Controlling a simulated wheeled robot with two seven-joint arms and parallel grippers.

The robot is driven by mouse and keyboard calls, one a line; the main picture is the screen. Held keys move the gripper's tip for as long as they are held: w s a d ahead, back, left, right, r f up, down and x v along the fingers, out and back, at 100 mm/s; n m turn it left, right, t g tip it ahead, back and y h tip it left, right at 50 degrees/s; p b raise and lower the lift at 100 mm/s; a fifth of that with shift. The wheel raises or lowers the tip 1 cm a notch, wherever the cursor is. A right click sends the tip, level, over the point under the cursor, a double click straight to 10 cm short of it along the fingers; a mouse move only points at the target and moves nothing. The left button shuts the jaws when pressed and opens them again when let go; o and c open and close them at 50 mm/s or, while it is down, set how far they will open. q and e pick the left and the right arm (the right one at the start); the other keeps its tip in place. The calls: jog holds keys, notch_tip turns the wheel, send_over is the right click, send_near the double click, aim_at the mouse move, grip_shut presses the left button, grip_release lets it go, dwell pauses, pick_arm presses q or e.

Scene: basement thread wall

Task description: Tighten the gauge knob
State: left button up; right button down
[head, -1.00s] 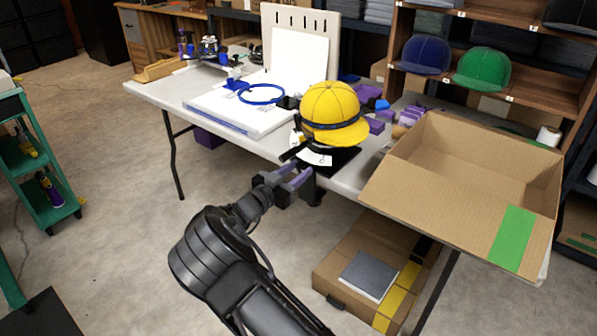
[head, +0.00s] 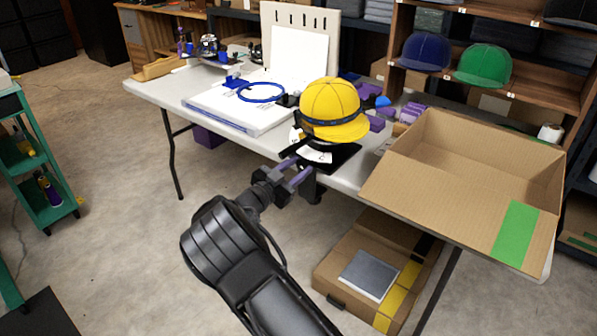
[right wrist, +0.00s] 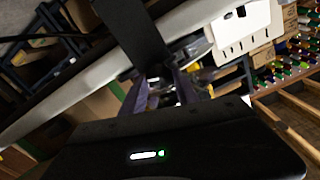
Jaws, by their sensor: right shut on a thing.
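A yellow cap (head: 333,110) sits on a dark stand at the table's front edge. A white gauge plate (head: 315,154) shows just below the cap's brim, over a black base (head: 340,155). My right gripper (head: 300,168) reaches up to the front of this stand, its pale purple fingers close together. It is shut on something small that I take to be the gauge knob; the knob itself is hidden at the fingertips. In the right wrist view, the fingers (right wrist: 165,90) meet the stand below a dark bar, and the grip is dim. My left gripper is not in view.
The white table (head: 152,90) holds a white board with a blue ring (head: 262,92). An open cardboard box (head: 400,185) stands close on the right. Another box (head: 335,268) lies on the floor below. A green cart (head: 50,213) is far left.

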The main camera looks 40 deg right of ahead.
jog(key=m+b, duration=0.2)
jog(key=m, duration=0.1)
jog(key=shift+f+m+b, duration=0.25)
jog(key=shift+m+b, duration=0.05)
jog(key=shift+b, duration=0.05)
jog(key=shift+s+m+b, duration=0.1)
jog(key=shift+m+b, duration=0.3)
jog(key=shift+m, duration=0.1)
jog(key=m+b, duration=0.7)
jog(key=shift+d+f, duration=0.1)
jog(key=shift+f, duration=0.1)
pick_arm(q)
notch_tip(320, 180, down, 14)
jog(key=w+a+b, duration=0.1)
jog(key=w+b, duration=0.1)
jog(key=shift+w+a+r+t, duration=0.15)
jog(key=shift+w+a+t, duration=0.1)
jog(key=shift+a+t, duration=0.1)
pick_arm(e)
jog(key=shift+r+m, duration=0.25)
jog(key=shift+m, duration=1.05)
jog(key=c, duration=0.9)
grip_release()
jog(key=shift+a, duration=0.2)
